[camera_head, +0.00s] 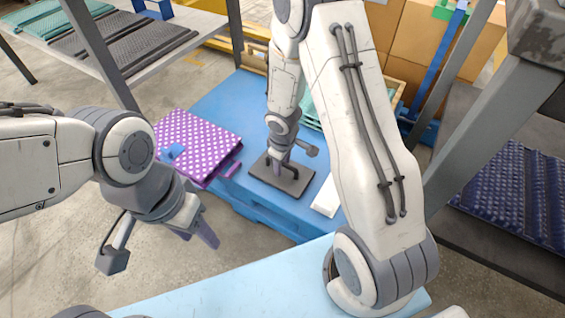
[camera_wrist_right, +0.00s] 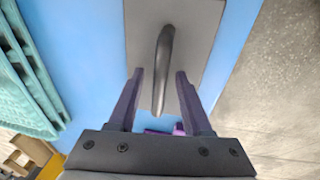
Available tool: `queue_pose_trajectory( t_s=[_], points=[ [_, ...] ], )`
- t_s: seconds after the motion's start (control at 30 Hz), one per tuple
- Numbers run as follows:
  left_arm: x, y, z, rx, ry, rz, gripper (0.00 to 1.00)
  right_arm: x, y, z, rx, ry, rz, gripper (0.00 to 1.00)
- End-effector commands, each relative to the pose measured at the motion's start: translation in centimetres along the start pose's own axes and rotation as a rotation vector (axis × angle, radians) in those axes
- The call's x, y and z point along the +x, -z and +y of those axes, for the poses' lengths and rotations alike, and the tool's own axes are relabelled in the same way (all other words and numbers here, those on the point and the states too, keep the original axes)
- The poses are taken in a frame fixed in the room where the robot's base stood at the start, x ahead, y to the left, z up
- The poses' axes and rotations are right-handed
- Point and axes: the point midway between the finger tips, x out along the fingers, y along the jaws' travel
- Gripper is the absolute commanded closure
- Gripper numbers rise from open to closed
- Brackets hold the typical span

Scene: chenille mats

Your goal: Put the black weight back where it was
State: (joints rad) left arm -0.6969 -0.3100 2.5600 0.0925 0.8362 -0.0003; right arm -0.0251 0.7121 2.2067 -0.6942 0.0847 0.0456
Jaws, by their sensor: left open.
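The black weight (camera_head: 295,186) is a flat dark plate with a raised handle. It lies on the blue platform (camera_head: 222,100). In the right wrist view the plate (camera_wrist_right: 203,25) looks grey and its curved handle (camera_wrist_right: 164,62) points down between my fingers. My right gripper (camera_head: 281,168) is right over the weight. Its two fingers (camera_wrist_right: 158,88) are apart, one on each side of the handle's near end, with gaps showing. My left gripper (camera_head: 197,232) is open and empty, well left of the weight, above the floor in front of the platform.
A purple patterned mat (camera_head: 195,138) with a small blue object (camera_head: 172,152) lies left of the weight. A white block (camera_head: 327,198) is to its right. Teal mats (camera_wrist_right: 25,85) are beside it. A shelf with dark blue mats (camera_head: 515,190) stands at right.

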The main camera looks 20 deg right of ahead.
Motion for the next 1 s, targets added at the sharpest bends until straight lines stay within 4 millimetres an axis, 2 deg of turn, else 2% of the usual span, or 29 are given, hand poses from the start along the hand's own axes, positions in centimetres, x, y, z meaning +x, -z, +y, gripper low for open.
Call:
queue_pose_trajectory(
  t_s=[0.27, 0.37, 0.7, 0.83, 1.0],
  points=[
    [-0.5, 0.0, 0.0, 0.0, 0.0, 0.0, 0.49, -0.5, 0.0, 0.1, 0.0, 0.0, 0.0, 0.5],
    [-1.5, 0.1, 0.1, 0.0, 0.0, 0.0, 0.49, -1.8, 0.1, 0.1, 0.001, 0.0, 0.001, 0.5],
    [-6.8, 0.4, 0.5, 0.0, 0.0, 0.0, 0.49, -8.6, 0.1, 0.1, 0.0, 0.0, 0.0, 0.5],
    [-8.2, 0.4, 0.6, 0.0, 0.0, 0.0, 0.49, -10.6, 0.1, 0.1, -0.001, 0.0, 0.0, 0.5],
    [-9.2, 0.5, 0.7, 0.0, 0.0, 0.0, 0.49, -12.0, 0.0, 0.1, 0.001, 0.0, 0.0, 0.5]
  ],
)
